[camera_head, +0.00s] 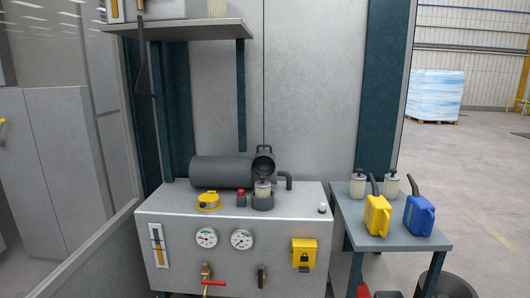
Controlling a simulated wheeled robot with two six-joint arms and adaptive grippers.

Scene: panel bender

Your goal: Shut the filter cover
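A dark round cover (264,163) with a small handle on top stands upright behind the filter housing, at the right end of a dark horizontal cylinder. It looks tilted open, with its hollow side facing me; the hinge is too small to make out. The dark filter housing (263,203) sits on the grey tank top. A pale filter element (263,188) stands in it, its upper part showing above the rim. Neither of my grippers is in view.
The dark cylinder (221,172), yellow cap (208,201) and red button (241,198) are near the housing on the grey tank (165,212). A side table (400,240) at right holds two pale filters, a yellow can (377,215) and a blue can (419,215). A shelf (185,29) hangs above.

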